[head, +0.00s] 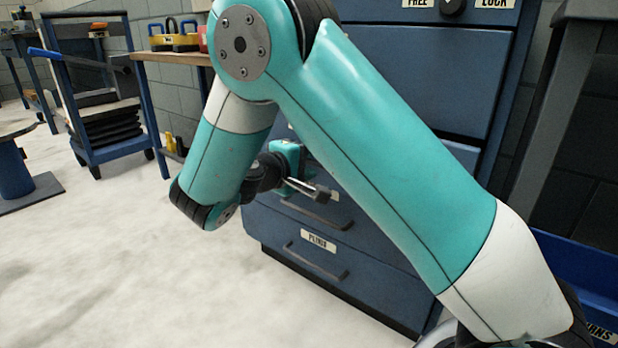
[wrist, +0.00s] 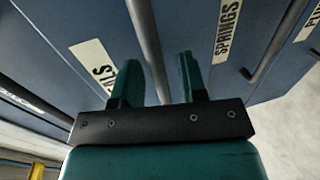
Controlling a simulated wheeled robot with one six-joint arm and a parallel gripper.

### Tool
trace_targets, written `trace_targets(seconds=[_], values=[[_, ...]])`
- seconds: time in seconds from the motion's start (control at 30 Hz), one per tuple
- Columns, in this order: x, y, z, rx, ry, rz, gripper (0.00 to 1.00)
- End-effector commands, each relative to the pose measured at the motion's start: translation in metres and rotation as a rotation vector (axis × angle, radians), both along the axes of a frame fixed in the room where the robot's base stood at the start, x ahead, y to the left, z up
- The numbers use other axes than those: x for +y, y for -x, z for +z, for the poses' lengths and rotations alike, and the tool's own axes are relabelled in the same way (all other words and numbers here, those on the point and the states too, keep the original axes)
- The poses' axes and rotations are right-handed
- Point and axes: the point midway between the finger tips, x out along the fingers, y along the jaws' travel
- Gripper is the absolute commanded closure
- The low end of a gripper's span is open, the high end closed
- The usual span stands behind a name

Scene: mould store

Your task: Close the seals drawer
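The seals drawer (wrist: 62,22) fills the upper left of the wrist view. The end of its label (wrist: 92,65), reading "LS", shows beside my left finger, which hides the rest. Its grey bar handle (wrist: 147,40) runs down between the two teal fingers of my gripper (wrist: 158,88). The fingers are apart, one on each side of the bar, with a gap on the right side. In the head view my gripper (head: 300,182) is at the cabinet front beneath my arm, which hides most of this drawer. How far the drawer stands out cannot be told.
The springs drawer (wrist: 240,62) and another drawer (head: 335,283) lie below on the blue cabinet (head: 430,75). A blue bin (head: 585,270) stands at right. A cart (head: 95,100) and a workbench (head: 175,58) stand at left.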

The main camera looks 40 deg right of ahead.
Motion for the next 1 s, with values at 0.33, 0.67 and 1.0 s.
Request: trace_targets(seconds=[0.33, 0.67, 1.0], values=[[-0.008, -0.002, -0.001, 0.000, 0.001, 0.001, 0.61], [-0.007, -0.002, -0.001, 0.000, 0.001, 0.001, 1.00], [-0.034, -0.010, 0.005, 0.002, 0.004, -0.004, 1.00]])
